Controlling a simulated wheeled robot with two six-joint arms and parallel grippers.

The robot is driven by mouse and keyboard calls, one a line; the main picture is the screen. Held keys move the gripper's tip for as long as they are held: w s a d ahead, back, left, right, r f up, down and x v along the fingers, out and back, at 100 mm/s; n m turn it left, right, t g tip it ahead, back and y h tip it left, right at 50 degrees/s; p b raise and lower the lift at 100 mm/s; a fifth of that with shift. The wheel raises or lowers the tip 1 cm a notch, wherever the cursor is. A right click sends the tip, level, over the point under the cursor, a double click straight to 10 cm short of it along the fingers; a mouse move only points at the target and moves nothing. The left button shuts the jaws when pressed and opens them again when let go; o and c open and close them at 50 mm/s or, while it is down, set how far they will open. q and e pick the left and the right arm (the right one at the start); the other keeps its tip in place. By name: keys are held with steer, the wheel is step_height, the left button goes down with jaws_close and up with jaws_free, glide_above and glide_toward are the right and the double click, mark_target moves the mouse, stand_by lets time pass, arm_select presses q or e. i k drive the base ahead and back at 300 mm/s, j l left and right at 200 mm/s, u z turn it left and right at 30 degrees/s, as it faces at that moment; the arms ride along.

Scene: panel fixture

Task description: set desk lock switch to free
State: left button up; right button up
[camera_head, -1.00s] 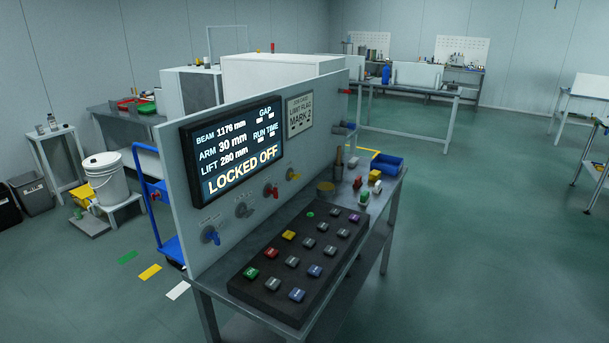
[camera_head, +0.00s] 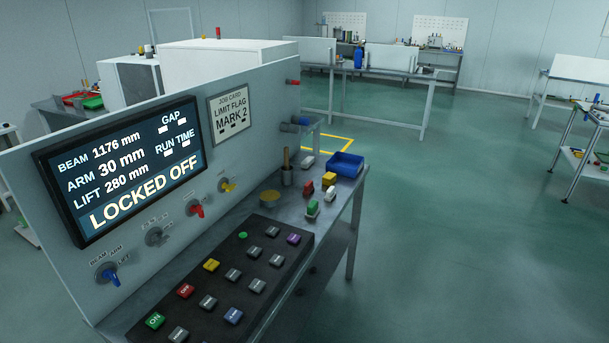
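The upright panel (camera_head: 255,113) of the desk carries a row of rotary switches: a blue one (camera_head: 110,275) labelled BEAM, ARM, LIFT, a grey one (camera_head: 157,237), a red one (camera_head: 196,208) and a yellow one (camera_head: 228,186). The labels over the other three are too small to read, so I cannot tell which is the lock switch. The display (camera_head: 125,165) reads BEAM 1176 mm, ARM 30 mm, LIFT 280 mm and LOCKED OFF. Neither of my grippers is in view.
A dark keypad (camera_head: 215,285) with several coloured buttons lies below the switches. A blue tray (camera_head: 345,164), small coloured blocks (camera_head: 313,208) and a cup with a handle (camera_head: 287,175) stand at the desk's far end. The floor (camera_head: 440,230) to the right is clear.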

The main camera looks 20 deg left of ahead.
mark_target(228, 188)
steer(key=i+z, duration=0.25)
steer(key=i, duration=0.9)
steer(key=i+u, duration=0.2)
steer(key=i, duration=0.15)
steer(key=i+l+u, duration=0.2)
steer(key=i, duration=0.15)
steer(key=i+l+u, duration=0.1)
steer(key=i+u, duration=0.15)
steer(key=u, duration=0.2)
steer(key=i+l+u, duration=0.2)
steer(key=u, duration=0.25)
steer(key=i+l+u, duration=0.25)
steer(key=u, duration=0.2)
steer(key=i+l+u, duration=0.1)
steer(key=l+u, duration=0.2)
steer(key=u, duration=0.15)
